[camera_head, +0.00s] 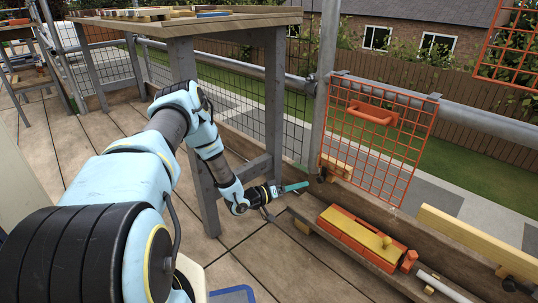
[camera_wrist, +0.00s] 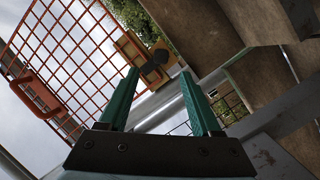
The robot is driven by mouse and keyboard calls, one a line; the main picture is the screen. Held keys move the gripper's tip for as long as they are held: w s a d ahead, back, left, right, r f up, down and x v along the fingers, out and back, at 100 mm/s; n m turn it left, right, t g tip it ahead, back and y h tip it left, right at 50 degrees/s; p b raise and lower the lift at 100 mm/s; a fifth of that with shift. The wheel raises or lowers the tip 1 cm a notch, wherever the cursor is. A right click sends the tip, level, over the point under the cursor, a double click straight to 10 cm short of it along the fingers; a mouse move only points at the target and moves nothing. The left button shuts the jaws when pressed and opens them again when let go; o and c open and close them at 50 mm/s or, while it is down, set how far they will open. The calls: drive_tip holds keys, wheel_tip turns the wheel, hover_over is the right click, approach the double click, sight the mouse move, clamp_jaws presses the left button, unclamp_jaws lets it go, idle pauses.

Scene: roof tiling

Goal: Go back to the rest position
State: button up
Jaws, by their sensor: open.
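My gripper (camera_head: 292,188) is in front of the wooden workbench's legs, a little above the plank floor, with its green fingers pointing right toward the orange mesh panel. In the wrist view my gripper (camera_wrist: 160,73) shows two green fingers well apart with nothing between them. My arm reaches forward and down from the lower left of the head view.
The workbench (camera_head: 240,20) with several wood strips stands behind my arm. An orange mesh panel (camera_head: 350,140) hangs on the rail. An orange and yellow block-like object (camera_head: 350,232) lies on a low plank at right. The plank floor (camera_head: 285,265) at front is mostly clear.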

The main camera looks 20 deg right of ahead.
drive_tip(key=w+a+r+n+t+y, duration=0.1)
drive_tip(key=w+a+r+y, duration=0.2)
drive_tip(key=a+r+y, duration=0.5)
drive_tip(key=w+a+r+t+y, duration=0.1)
drive_tip(key=w+a+r+y, duration=0.25)
drive_tip(key=a+r, duration=0.55)
drive_tip(key=s+a+r+n+g+y+p, duration=0.1)
drive_tip(key=s+a+r+y, duration=0.15)
drive_tip(key=s+a, duration=0.35)
drive_tip(key=s+a+r+n+y, duration=0.1)
drive_tip(key=s+a+r, duration=0.3)
drive_tip(key=a, duration=0.4)
drive_tip(key=s+a+r+n+g+y, duration=0.1)
drive_tip(key=s+a+r+n+g, duration=0.25)
drive_tip(key=s, duration=0.95)
wheel_tip(320, 180, up, 40)
drive_tip(key=m+p, duration=0.1)
drive_tip(key=p, duration=3.7)
drive_tip(key=shift+s+a, duration=0.4)
drive_tip(key=shift+a, duration=0.05)
